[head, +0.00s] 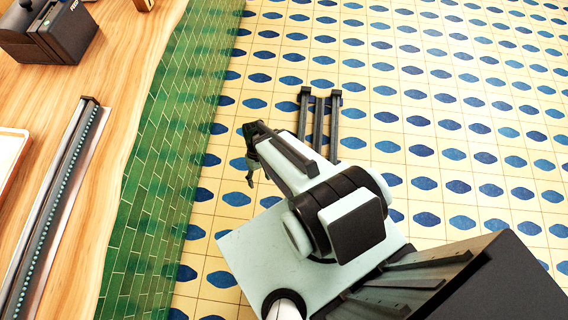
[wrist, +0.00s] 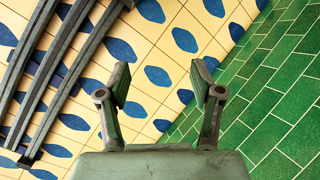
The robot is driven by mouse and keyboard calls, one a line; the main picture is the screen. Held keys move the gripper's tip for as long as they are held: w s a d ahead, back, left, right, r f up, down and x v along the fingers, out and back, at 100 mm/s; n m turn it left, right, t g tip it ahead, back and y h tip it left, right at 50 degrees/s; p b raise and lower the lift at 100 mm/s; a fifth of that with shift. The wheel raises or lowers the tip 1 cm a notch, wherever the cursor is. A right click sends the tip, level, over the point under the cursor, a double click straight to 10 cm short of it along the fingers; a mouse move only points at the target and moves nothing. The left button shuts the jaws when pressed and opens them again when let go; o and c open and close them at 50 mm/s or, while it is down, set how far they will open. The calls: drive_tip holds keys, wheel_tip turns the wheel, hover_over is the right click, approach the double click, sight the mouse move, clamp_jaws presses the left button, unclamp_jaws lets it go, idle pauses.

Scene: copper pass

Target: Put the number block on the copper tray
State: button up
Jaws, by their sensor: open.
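My gripper (head: 251,155) hangs over the patterned floor, to the right of the green-tiled counter front, in the head view. In the wrist view my gripper (wrist: 160,88) is open, with nothing between its two fingers. I see no number block in either view. No copper tray can be made out; only a corner of a pale, brown-rimmed tray-like object (head: 22,150) shows at the left edge of the head view, and I cannot tell what it is.
A wooden counter (head: 120,60) runs along the left, faced with green tiles (head: 180,130). A long dark metal rack or strip (head: 55,210) lies on it. A dark box-shaped device (head: 50,30) stands at the far end. Dark rails (head: 319,125) run on the patterned floor (head: 450,150).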

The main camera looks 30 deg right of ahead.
drive_tip(key=shift+o, duration=0.5)
drive_tip(key=s+d+f+g+h, duration=0.2)
drive_tip(key=s, duration=1.2)
drive_tip(key=shift+s+f+m+g+h, duration=0.15)
drive_tip(key=shift+s+m+g+h, duration=0.1)
drive_tip(key=shift+m+g+h, duration=0.05)
drive_tip(key=shift+w, duration=0.1)
